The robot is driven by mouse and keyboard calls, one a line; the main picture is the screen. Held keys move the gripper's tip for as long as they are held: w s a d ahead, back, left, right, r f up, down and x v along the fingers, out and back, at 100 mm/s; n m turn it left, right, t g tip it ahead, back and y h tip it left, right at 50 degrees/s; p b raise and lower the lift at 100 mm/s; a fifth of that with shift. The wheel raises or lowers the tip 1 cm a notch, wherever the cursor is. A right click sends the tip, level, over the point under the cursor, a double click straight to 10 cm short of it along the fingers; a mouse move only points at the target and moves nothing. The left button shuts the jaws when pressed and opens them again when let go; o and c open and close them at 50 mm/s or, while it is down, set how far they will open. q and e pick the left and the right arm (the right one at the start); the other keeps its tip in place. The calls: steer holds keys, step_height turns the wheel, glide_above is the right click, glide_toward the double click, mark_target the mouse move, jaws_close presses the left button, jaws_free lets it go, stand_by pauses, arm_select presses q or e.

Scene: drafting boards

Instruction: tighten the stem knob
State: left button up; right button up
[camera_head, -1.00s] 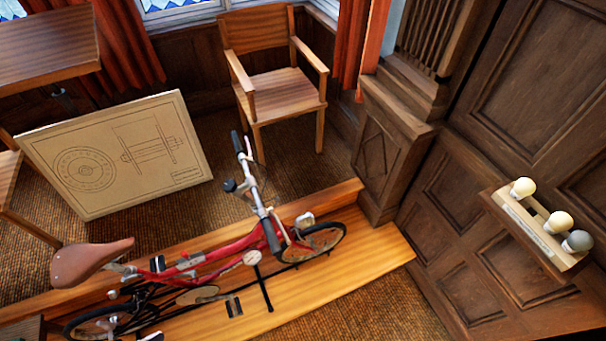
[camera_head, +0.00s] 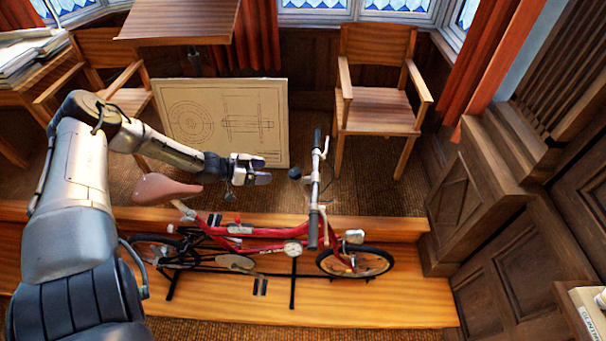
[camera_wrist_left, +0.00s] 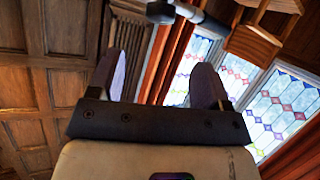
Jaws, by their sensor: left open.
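A red bicycle (camera_head: 262,232) stands on a wooden platform. Its handlebar (camera_head: 315,185) has dark grips and rises at the front. A small dark rounded part (camera_head: 295,173) sits beside the handlebar, and a small red knob (camera_head: 237,219) shows on the frame. I cannot tell for sure which part is the stem knob. My left gripper (camera_head: 266,170) is open and empty, above the frame and left of the handlebar, apart from it. In the left wrist view the open fingers (camera_wrist_left: 157,78) have nothing between them. My right gripper is not in view.
A drawing board (camera_head: 222,105) leans behind the bicycle. A wooden armchair (camera_head: 378,108) stands behind the handlebar. The brown saddle (camera_head: 165,188) is below my left forearm. Wood panelling (camera_head: 500,240) closes the right side.

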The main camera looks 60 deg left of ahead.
mark_target(293, 172)
arm_select(q)
steer(key=b+x, duration=0.2)
steer(key=x, duration=0.5)
steer(key=shift+w+f+b, duration=0.1)
steer(key=shift+w+b, duration=0.1)
steer(key=shift+b, duration=0.1)
steer(key=shift+x, duration=2.1)
steer(key=c, duration=0.9)
steer(key=shift+f, duration=0.1)
